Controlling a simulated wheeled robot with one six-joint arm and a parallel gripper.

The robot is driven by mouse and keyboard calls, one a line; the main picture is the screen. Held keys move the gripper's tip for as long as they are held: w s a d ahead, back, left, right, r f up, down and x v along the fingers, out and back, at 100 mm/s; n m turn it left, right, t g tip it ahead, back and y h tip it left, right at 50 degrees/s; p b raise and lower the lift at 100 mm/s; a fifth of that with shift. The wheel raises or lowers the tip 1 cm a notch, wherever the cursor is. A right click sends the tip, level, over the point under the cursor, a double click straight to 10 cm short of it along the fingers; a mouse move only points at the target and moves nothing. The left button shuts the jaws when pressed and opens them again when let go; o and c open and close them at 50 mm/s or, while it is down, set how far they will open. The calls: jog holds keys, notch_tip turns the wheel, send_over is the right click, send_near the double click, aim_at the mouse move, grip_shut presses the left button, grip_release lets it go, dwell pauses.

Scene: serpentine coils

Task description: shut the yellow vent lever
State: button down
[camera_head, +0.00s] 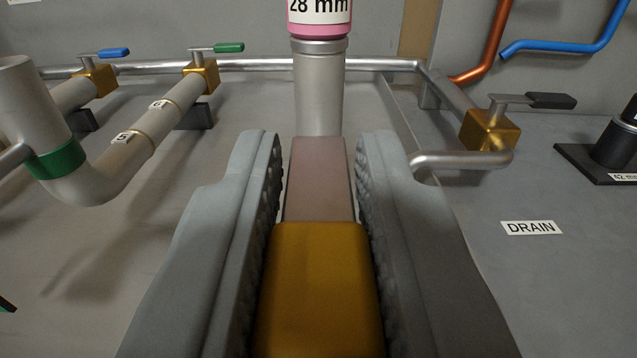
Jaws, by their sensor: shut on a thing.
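The yellow vent lever's grip (318,290) lies between the jaws of my gripper (318,170), at the bottom middle of the view. My gripper is shut on it, with a ridged pad along each side. A flat metal bar (317,180) runs from the yellow grip away from me, toward a grey upright pipe. The far end of the bar meets the view of that pipe, and its pivot and valve body cannot be made out.
The upright pipe (318,95) has a pink collar marked 28 mm. Blue (113,53) and green (229,48) levers stand at left on brass valves. A black lever (551,101) is at right, above a DRAIN label (531,228). A black-based post (612,140) stands far right.

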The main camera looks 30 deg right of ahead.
jog(key=shift+s+d+n+t+y, duration=0.1)
jog(key=shift+d+n+t+y, duration=0.1)
jog(key=shift+n+t+y, duration=0.5)
jog(key=shift+s+d+n+t+y, duration=0.1)
jog(key=shift+d+n+t+y, duration=0.15)
jog(key=shift+n+y, duration=0.85)
jog(key=d+n+g+y, duration=0.1)
jog(key=n+g+y, duration=0.1)
jog(key=n+y, duration=0.2)
jog(key=w+d+n+g+y, duration=0.1)
jog(key=n+g+y, duration=0.2)
jog(key=y, duration=0.6)
jog(key=d+n+g+y, duration=0.1)
jog(key=n+g+y, duration=0.1)
jog(key=n+y, duration=0.5)
jog(key=shift+w+d+g+y, duration=0.1)
jog(key=shift+w+g+y, duration=0.05)
jog(key=shift+g+y, duration=0.15)
jog(key=shift+g, duration=0.25)
jog(key=c, duration=1.3)
grip_release()
jog(key=shift+w, duration=0.1)
notch_tip(320, 180, up, 10)
